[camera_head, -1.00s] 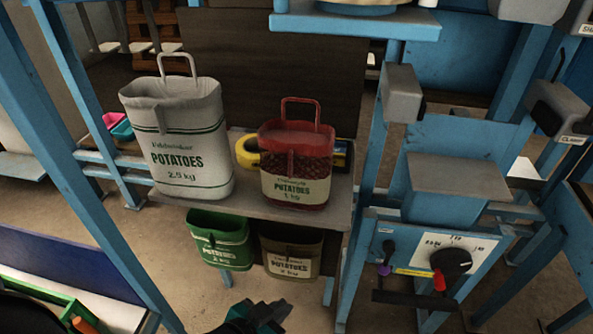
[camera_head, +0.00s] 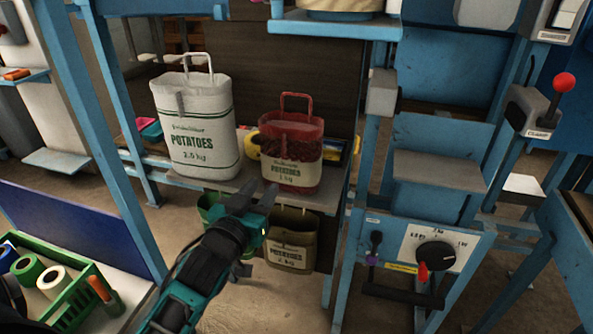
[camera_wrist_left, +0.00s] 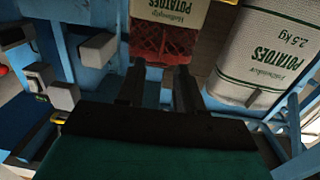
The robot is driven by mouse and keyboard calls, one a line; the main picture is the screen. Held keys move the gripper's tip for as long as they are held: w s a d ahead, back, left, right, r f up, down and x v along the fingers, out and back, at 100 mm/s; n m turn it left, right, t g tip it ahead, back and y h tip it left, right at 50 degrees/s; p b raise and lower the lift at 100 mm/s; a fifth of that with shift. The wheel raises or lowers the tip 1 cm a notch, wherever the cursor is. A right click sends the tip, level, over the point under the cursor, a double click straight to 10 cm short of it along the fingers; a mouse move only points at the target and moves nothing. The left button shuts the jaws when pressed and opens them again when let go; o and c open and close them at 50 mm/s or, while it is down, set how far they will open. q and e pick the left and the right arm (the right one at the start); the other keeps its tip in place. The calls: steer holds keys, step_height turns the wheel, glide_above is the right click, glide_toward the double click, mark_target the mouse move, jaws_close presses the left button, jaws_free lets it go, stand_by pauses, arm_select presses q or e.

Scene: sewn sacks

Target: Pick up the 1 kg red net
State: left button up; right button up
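The 1 kg red net (camera_head: 291,152) is a red mesh bag with a cream label reading POTATOES 1 kg and a red loop handle (camera_head: 297,98). It stands upright on a grey shelf (camera_head: 225,183). My left gripper (camera_head: 260,190) is open and empty, in front of and just below the bag, apart from it. In the left wrist view the red net (camera_wrist_left: 165,42) appears upside down beyond the two spread fingers (camera_wrist_left: 158,85). My right gripper is not in view.
A white 2.5 kg potato sack (camera_head: 195,130) stands close left of the net. A yellow item sits behind the net. A green sack and a brown sack (camera_head: 290,240) hang below the shelf. A blue post (camera_head: 367,150) rises on the right.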

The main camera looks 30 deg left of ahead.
mark_target(282, 149)
arm_select(q)
steer(key=w+a, duration=0.1)
steer(key=w, duration=0.3)
steer(key=w+a+r, duration=0.1)
steer(key=w, duration=0.3)
steer(key=w+a, duration=0.1)
steer(key=w, duration=0.3)
steer(key=shift+w+a+r, duration=0.1)
steer(key=shift+w+r, duration=0.05)
steer(key=shift+w, duration=0.05)
steer(key=shift+c, duration=0.2)
jaws_close()
stand_by(0.3)
